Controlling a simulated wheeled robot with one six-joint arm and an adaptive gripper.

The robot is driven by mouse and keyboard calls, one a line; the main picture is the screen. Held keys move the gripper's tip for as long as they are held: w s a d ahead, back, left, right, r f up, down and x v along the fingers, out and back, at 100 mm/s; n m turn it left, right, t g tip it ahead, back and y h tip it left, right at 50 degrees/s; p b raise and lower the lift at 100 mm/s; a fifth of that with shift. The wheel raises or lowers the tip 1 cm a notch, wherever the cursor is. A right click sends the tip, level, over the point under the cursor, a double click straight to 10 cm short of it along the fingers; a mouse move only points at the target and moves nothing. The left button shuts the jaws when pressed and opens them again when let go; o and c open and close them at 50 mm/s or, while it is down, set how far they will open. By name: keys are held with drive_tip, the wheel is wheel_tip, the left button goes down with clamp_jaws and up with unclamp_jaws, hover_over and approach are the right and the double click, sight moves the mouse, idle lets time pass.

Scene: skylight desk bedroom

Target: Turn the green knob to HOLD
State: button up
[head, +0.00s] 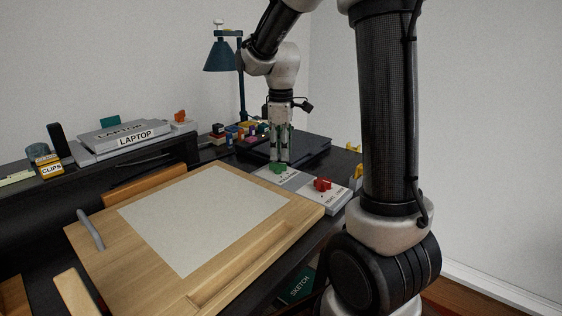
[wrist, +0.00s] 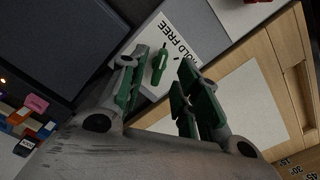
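The green knob (head: 279,168) sits on a light grey panel (head: 297,182) at the back right of the drawing board. In the wrist view the knob (wrist: 159,64) is an elongated green handle beside the printed words HOLD and FREE. I cannot tell for sure which word it points to. My gripper (head: 281,157) points down just above the knob. In the wrist view its green-padded fingers (wrist: 156,72) are apart, with the knob showing in the gap between the tips. No contact with the knob is visible.
A red knob (head: 322,184) stands on the panel, right of the green one. A dark flat slab (head: 312,146) lies behind. Small coloured blocks (head: 235,131) and a teal lamp (head: 221,55) stand back left. The wooden drawing board (head: 240,262) with paper fills the front.

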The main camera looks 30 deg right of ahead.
sight(280, 170)
wheel_tip(280, 170, down, 4)
drive_tip(key=shift+f, duration=0.1)
clamp_jaws()
drive_tip(key=shift+s+m, duration=0.1)
drive_tip(key=shift+m, duration=0.2)
drive_tip(key=m, duration=0.5)
drive_tip(key=shift+s+a, duration=0.15)
drive_tip(key=shift+a, duration=0.1)
drive_tip(key=m, duration=0.6)
drive_tip(key=shift+a, duration=0.2)
drive_tip(key=shift+s+m, duration=0.1)
drive_tip(key=shift+m, duration=0.2)
idle(0.3)
